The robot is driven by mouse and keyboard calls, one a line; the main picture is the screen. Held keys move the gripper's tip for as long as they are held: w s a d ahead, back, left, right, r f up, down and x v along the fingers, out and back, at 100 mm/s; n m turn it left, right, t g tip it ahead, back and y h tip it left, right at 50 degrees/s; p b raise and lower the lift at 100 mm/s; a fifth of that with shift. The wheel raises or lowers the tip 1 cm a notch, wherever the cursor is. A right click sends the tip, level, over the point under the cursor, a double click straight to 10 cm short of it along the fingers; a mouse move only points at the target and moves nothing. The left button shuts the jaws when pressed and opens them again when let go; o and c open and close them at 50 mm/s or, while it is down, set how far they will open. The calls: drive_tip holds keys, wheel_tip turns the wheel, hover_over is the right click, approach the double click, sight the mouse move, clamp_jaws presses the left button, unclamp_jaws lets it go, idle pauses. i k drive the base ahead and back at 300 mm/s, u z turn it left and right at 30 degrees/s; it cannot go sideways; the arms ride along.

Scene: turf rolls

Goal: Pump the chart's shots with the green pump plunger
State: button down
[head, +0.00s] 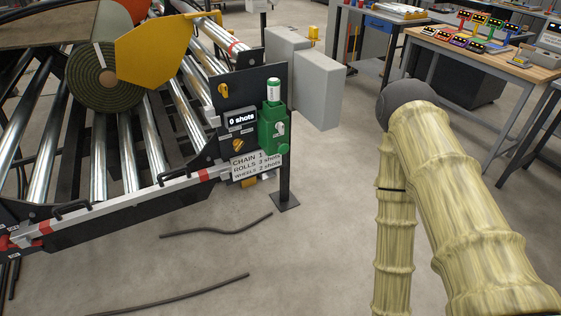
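The green pump (268,132) is mounted on a dark panel on a post, at the right end of the roller machine. Its plunger (273,92) stands upright on top, with a green cap and a pale marked section. A small display (240,119) left of the pump reads "0 shots". The white chart (248,165) below lists CHAIN, ROLLS and a third line that looks like WHEELS; CHAIN begins with 1, and the other numbers are too small to read surely. My arm (455,190) rises at the right, apart from the pump. My gripper is not in view.
A grey box (303,80) stands behind the pump. Dark hoses (215,231) lie on the floor. A workbench (480,50) stands back right. Floor between the post and my arm is clear.

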sight(283, 148)
drive_tip(key=k, duration=0.7)
drive_tip(key=u, duration=1.8)
drive_tip(key=i, duration=2.6)
drive_tip(key=z, duration=2.25)
